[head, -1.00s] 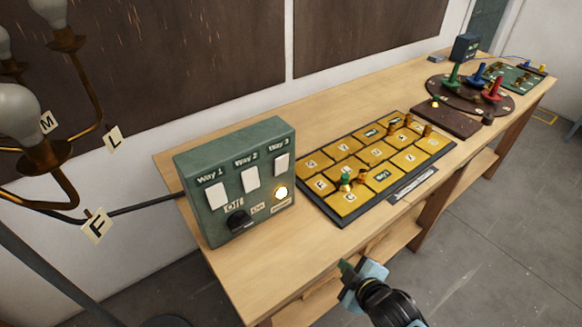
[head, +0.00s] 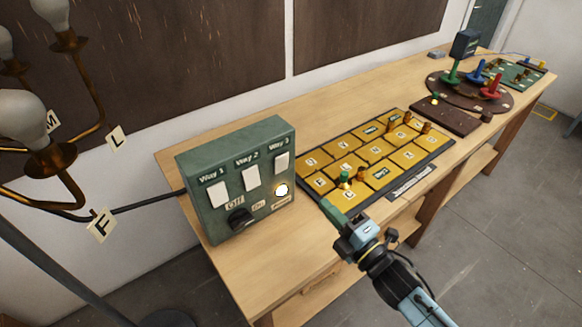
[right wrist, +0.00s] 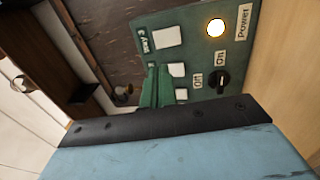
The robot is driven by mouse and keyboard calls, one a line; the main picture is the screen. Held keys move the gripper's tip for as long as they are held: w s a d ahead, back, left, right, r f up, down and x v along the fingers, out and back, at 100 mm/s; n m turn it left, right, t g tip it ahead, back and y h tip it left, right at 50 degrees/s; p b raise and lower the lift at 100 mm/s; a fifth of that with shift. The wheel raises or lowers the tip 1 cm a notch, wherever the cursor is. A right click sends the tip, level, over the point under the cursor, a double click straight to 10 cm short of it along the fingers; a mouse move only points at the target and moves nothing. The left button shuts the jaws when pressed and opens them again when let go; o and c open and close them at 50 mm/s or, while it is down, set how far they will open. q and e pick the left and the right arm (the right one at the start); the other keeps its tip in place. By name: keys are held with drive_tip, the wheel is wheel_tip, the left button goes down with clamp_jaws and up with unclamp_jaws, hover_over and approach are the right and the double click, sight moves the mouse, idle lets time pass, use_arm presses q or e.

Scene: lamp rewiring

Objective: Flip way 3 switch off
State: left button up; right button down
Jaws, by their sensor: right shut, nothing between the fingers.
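The green switch box (head: 240,205) stands on the bench in the head view, with three white rocker switches under labels Way 1, Way 2 and Way 3. The Way 3 switch (head: 282,162) is at the right, above a lit power lamp (head: 281,190). A black knob (head: 239,217) sits low, between Off and On labels. My right gripper (head: 332,212) is shut and empty, in front of and right of the box, apart from it. In the right wrist view, the green fingertips (right wrist: 156,88) overlap part of the box face, and the Way 3 switch (right wrist: 166,36) shows clear. My left gripper is not in view.
A lamp with bulbs (head: 30,115) and tags stands at the left. A yellow tile board (head: 375,160) with small pegs lies right of the box. A round board (head: 468,92) with coloured pegs is farther back. Bare bench lies in front of the box.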

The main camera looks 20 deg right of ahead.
drive_tip(key=p+x, duration=0.2)
drive_tip(key=x, duration=1.1)
drive_tip(key=shift+w+a, duration=0.15)
drive_tip(key=shift+w, duration=0.15)
drive_tip(key=shift+w+a, duration=0.1)
drive_tip(key=shift+w, duration=0.1)
drive_tip(key=shift+w+a+r, duration=0.1)
drive_tip(key=shift+w+r, duration=0.05)
drive_tip(key=shift+w, duration=0.15)
drive_tip(key=shift+s, duration=0.35)
approach(283, 159)
drive_tip(key=s+d+r, duration=0.2)
drive_tip(key=s, duration=0.4)
drive_tip(key=shift+d+r+p, duration=0.2)
drive_tip(key=shift+d+p, duration=0.05)
drive_tip(key=shift+p, duration=0.15)
drive_tip(key=shift+s, duration=0.15)
